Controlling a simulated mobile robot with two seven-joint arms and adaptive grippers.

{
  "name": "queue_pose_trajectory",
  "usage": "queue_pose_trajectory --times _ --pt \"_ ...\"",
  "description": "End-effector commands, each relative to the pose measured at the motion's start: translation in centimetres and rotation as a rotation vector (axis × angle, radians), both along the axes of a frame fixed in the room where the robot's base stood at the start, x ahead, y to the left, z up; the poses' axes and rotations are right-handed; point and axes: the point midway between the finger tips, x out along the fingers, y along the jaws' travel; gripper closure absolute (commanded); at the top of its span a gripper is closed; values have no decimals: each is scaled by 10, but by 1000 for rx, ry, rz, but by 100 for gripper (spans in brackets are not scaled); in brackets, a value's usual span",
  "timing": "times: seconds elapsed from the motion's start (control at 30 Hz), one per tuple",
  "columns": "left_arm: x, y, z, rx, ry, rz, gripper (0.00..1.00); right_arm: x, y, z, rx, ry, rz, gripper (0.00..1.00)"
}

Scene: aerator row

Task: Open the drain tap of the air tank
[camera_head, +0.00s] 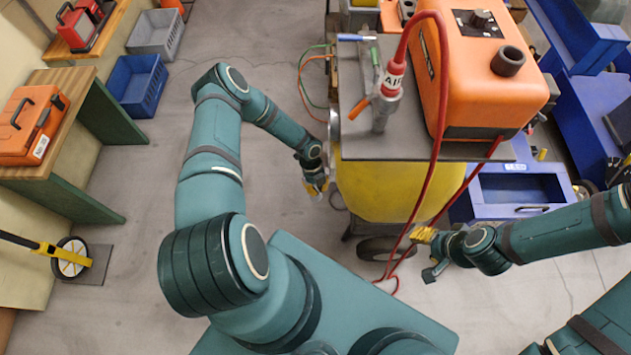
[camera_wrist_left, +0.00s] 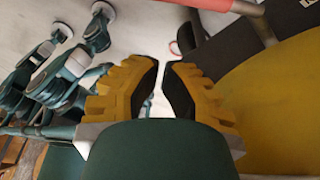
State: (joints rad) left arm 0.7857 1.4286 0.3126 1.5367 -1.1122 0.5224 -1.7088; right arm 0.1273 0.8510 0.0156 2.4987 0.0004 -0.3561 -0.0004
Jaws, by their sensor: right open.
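The yellow air tank (camera_head: 385,190) sits under a grey plate on the wheeled compressor, in the middle of the head view. It fills the right of the left wrist view (camera_wrist_left: 275,95). I cannot make out its drain tap in either view. My left gripper (camera_head: 319,188) is beside the tank's left end. In the left wrist view, its yellow fingers (camera_wrist_left: 163,68) are slightly apart at the tips, with nothing seen between them. My right gripper (camera_head: 427,254) is open and empty, low to the right of the tank, near the red hose (camera_head: 432,180).
The orange unit (camera_head: 490,85) and a grey outlet with an orange lever (camera_head: 361,108) stand on top. A black wheel (camera_head: 385,248) is below the tank. A blue drawer cabinet (camera_head: 510,195) is right; benches and crates (camera_head: 135,85) are left.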

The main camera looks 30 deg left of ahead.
Motion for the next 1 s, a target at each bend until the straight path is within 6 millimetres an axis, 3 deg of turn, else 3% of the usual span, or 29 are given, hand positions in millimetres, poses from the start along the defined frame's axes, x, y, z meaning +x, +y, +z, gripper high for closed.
queue_pose_trajectory --times 0.23,0.53,1.0 --pt "-8 -14 -49 -2 1 1 100 2 0 -11 -1 -5 -1 53" --pt "9 18 -40 1 -1 3 100 3 0 -16 -1 -8 -2 53" --pt "12 22 -38 0 -1 0 100 3 -1 -16 -1 -8 -2 53"
